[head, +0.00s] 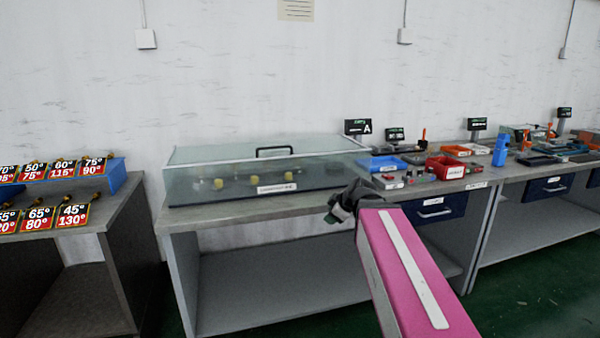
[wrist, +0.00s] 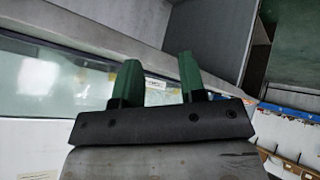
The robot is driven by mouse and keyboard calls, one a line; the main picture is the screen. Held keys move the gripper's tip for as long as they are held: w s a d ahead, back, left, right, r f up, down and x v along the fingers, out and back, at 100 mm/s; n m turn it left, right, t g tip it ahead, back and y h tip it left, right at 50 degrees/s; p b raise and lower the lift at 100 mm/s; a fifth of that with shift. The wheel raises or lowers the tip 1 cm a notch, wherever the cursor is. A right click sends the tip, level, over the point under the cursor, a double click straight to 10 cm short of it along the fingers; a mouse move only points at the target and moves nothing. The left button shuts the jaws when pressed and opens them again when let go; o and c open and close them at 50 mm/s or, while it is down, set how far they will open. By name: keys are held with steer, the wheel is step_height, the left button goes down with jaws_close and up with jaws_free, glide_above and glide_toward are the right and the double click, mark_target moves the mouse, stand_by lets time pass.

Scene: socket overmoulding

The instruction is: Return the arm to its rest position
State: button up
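My gripper (wrist: 160,85) shows in the wrist view with its two green fingers apart and nothing between them. In the head view my pink arm reaches up from the bottom right, and my gripper (head: 335,213) is at its far end, in front of the workbench's front edge. The gripper is small and dark there. It looks apart from the glass-lidded case (head: 265,172) on the bench, though the exact gap cannot be told.
The workbench (head: 200,214) holds the case, a red bin (head: 447,168) and blue trays (head: 381,163). A stand with temperature signs (head: 75,214) is at the left. Another bench (head: 540,172) with tools continues right. The green floor (head: 520,300) is open at the lower right.

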steer(key=s+d+f+m+g+h, duration=0.1)
steer(key=s+f+m, duration=0.3)
steer(key=f, duration=0.4)
steer(key=s+d+f+m+g+h, duration=0.2)
steer(key=s+d+f+m+g, duration=0.1)
steer(key=f, duration=0.5)
steer(key=s+d+f+m+g+h, duration=0.2)
steer(key=s+d+f+m, duration=0.1)
steer(key=s+f+m, duration=0.2)
step_height(320, 180, down, 4)
steer(key=shift+d+f+m+g, duration=0.1)
steer(key=shift+d+m+g, duration=0.25)
steer(key=shift+m, duration=0.75)
